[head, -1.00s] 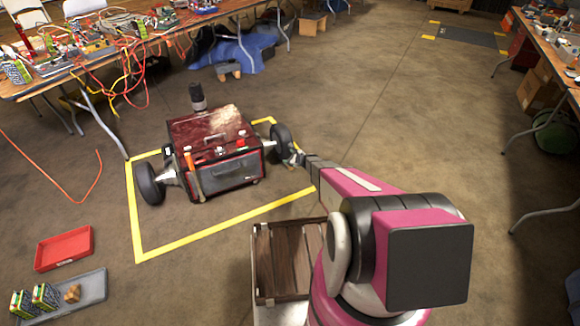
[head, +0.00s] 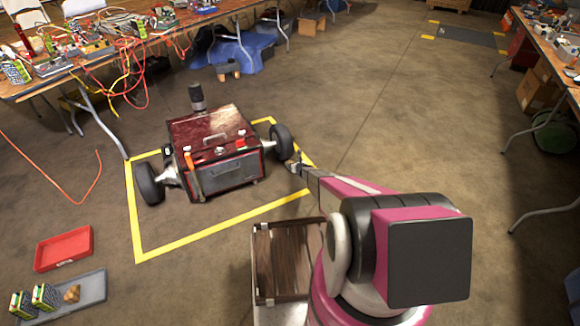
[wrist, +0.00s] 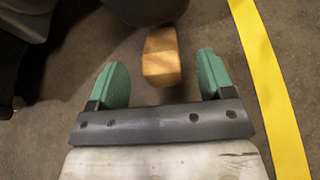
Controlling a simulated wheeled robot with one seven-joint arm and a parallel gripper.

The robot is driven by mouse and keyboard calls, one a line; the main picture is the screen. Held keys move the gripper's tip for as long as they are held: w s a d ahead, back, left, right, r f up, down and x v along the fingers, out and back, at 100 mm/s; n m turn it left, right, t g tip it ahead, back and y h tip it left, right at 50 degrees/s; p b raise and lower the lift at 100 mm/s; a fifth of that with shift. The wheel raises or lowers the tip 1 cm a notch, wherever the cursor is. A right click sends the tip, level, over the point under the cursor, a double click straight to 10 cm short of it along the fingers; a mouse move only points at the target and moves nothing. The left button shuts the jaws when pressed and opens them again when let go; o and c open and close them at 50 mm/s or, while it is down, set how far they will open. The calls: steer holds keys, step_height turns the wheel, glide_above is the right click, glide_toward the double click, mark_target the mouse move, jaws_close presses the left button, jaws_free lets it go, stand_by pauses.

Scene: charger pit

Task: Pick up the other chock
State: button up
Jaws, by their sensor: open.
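In the wrist view a wooden chock (wrist: 161,58) lies on the floor against the dark wheel (wrist: 145,8). My gripper (wrist: 162,78) is open. Its two green fingers stand either side of the near part of the chock, with a gap on both sides. In the head view my gripper (head: 292,166) is low beside the right wheel (head: 281,142) of the red wheeled robot (head: 215,150). The chock there is hidden or too small to make out. Another small wooden block (head: 71,293) lies in the grey tray (head: 92,291) at the lower left.
Yellow tape (head: 220,226) on the floor frames the red robot and runs close by my gripper's right side in the wrist view. A red tray (head: 64,248) lies on the left. A wooden crate (head: 262,262) is near my arm. Tables stand behind and right.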

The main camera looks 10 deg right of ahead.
mark_target(291, 162)
steer(key=x, duration=0.5)
steer(key=shift+s+f, duration=0.1)
steer(key=shift+f, duration=0.1)
steer(key=c, duration=1)
steer(key=shift+c, duration=0.2)
steer(key=shift+s+r, duration=0.15)
